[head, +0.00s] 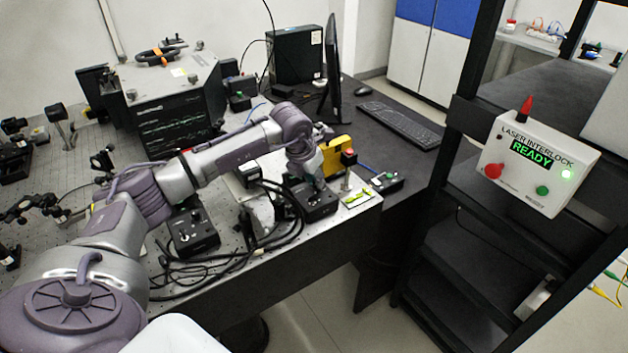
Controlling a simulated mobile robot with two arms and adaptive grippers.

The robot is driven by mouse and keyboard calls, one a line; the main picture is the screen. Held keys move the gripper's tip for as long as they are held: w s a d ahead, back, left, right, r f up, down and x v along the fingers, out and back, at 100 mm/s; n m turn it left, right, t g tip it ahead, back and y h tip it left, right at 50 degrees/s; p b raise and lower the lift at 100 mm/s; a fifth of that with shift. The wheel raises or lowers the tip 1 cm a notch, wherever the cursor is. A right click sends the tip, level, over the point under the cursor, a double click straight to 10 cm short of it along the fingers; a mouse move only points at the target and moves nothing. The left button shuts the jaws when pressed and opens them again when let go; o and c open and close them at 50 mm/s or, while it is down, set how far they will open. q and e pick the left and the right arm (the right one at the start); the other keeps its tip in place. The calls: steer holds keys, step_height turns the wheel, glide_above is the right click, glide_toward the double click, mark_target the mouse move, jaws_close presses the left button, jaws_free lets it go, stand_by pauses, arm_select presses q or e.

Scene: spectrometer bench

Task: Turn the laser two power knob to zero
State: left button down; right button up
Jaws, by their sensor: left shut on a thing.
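Two black control boxes sit on the front part of the optical bench. One box (192,240) stands at the front left with its knob side uncovered. The other box (318,206) stands further right, near the bench corner. My left arm reaches over from the left, and my left gripper (314,184) points down onto the top of the right box. It is shut on the box's power knob, which the fingers hide. The labels are too small to read, so I cannot tell the laser numbers or the knob setting. My right gripper is out of view.
Black cables (262,225) loop between the boxes. A laser interlock panel (537,163) reading READY hangs on the black rack at right. A keyboard (400,125) lies on the back desk.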

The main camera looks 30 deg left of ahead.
arm_select(q)
steer(key=shift+n, duration=0.6)
steer(key=shift+y, duration=0.3)
steer(key=c, duration=1.1)
jaws_free()
steer(key=shift+r, duration=0.15)
steer(key=v, duration=1.1)
steer(key=shift+s+r, duration=0.25)
steer(key=shift+r, duration=0.1)
